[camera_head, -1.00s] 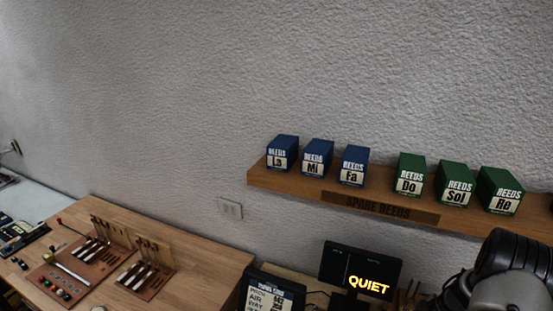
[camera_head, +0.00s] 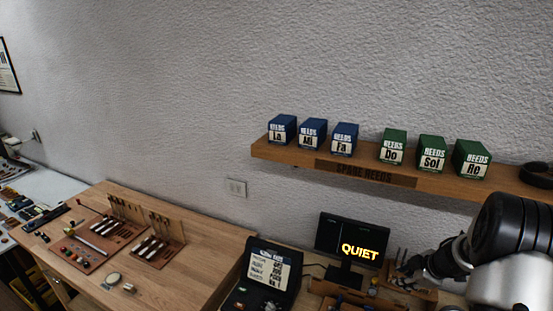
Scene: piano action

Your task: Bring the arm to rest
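My arm (camera_head: 505,245) shows at the lower right as black and pale grey links, in front of the right end of the shelf and the bench. A dark part that looks like my gripper (camera_head: 415,272) reaches left from it, low over the bench beside the monitor. It is small and partly hidden, so I cannot tell whether its fingers are open or shut, or whether it holds anything.
A wall shelf (camera_head: 330,160) carries blue and green reed boxes. A monitor (camera_head: 345,247) reading "QUIET" and an open dark case (camera_head: 262,275) stand below it. A wooden bench (camera_head: 200,270) at left bears piano action parts (camera_head: 100,235).

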